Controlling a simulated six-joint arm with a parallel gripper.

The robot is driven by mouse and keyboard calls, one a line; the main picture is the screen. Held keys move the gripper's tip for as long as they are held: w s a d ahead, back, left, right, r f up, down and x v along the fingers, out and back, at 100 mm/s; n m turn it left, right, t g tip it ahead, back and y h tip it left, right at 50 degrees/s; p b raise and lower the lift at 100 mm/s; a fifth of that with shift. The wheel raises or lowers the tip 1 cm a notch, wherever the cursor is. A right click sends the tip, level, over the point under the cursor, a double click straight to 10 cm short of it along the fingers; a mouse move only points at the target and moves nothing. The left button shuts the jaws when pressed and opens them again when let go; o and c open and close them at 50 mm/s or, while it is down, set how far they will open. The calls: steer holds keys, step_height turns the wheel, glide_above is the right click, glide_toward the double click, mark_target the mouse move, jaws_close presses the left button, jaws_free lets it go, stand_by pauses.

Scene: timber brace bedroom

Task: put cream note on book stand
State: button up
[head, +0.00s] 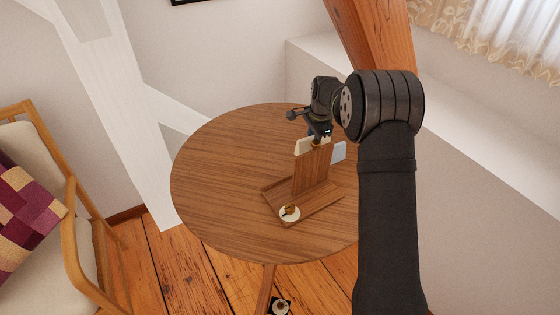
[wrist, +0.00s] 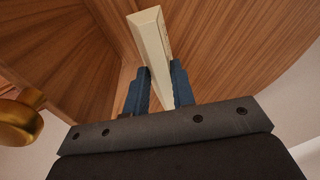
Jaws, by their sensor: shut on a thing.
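The cream note (head: 304,146) is a thin, pale slab in my gripper (head: 319,134), at the upper edge of the book stand in the head view. In the wrist view the note (wrist: 147,33) is between the blue fingers of my gripper (wrist: 163,88), its far end against a background of wood. The book stand (head: 309,173) is brown wood, with an upright panel on a flat base, and stands on the round table. I cannot tell whether the note touches the stand.
The round wooden table (head: 220,170) has free room on its left side. A white round piece with a brass-coloured part (head: 289,214) is at the stand's front. A pale blue item (head: 339,151) is right of the panel. A brass knob (wrist: 20,117) shows in the wrist view.

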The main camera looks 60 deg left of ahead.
steer(key=s+a+n, duration=0.1)
steer(key=s+a, duration=0.4)
steer(key=s, duration=0.7)
steer(key=f, duration=0.2)
steer(key=s+f, duration=0.1)
steer(key=f, duration=0.2)
steer(key=shift+f, duration=2.15)
steer(key=o, duration=0.6)
steer(key=shift+f, duration=0.15)
steer(key=shift+c, duration=0.2)
steer(key=o, duration=0.4)
step_height(320, 180, up, 11)
steer(key=d, duration=0.1)
steer(key=shift+d, duration=0.35)
steer(key=shift+o, duration=0.4)
steer(key=shift+d+r, duration=0.1)
steer(key=shift+r, duration=0.5)
